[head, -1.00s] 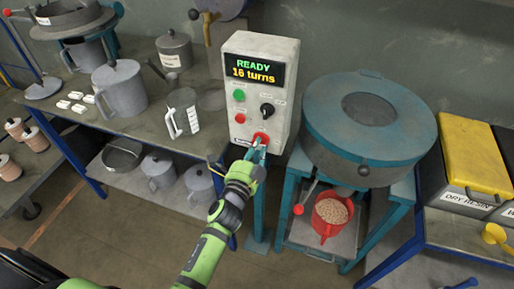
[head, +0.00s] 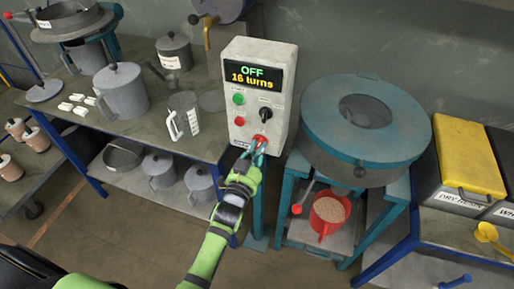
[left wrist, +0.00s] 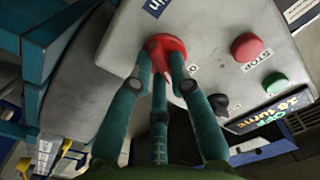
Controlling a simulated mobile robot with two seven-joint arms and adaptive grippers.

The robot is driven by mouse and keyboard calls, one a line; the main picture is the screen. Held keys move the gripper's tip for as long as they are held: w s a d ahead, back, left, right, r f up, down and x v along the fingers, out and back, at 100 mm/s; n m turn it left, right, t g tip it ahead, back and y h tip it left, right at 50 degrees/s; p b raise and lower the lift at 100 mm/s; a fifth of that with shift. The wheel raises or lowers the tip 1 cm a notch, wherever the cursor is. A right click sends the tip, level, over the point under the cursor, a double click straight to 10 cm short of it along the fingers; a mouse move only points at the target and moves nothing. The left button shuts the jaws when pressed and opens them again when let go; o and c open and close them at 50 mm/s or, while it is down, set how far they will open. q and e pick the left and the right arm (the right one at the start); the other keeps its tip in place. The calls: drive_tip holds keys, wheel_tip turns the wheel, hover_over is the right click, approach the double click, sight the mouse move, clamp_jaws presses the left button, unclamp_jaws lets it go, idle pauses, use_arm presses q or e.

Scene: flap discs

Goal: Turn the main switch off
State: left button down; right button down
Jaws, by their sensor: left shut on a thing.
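The control box (head: 262,85) stands on a post, and its display (head: 255,74) reads "OFF" over "16 turns". The red main switch (head: 260,141) is low on the box face. My left gripper (head: 256,150) is shut on this switch. In the left wrist view the teal fingers (left wrist: 160,70) close around the red switch (left wrist: 167,47), covering part of it. The green button (head: 238,99), the red stop button (head: 239,121) and a black knob (head: 265,114) sit above it, apart from the gripper. My right gripper is not in view.
A workbench (head: 145,128) with pots and a clear measuring jug (head: 184,115) is left of the box. A round blue-grey machine (head: 365,120) stands close on the right, with a red jug (head: 328,213) of granules below. A yellow-lidded bin (head: 470,157) is far right.

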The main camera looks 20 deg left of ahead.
use_arm(q)
drive_tip(key=n+p, duration=0.1)
drive_tip(key=n, duration=0.3)
drive_tip(key=shift+r+n, duration=0.1)
drive_tip(key=shift+n, duration=0.3)
idle(0.4)
drive_tip(key=c, duration=1.1)
unclamp_jaws()
drive_tip(key=shift+c, duration=0.2)
drive_tip(key=s, duration=1.2)
drive_tip(key=shift+a, duration=0.2)
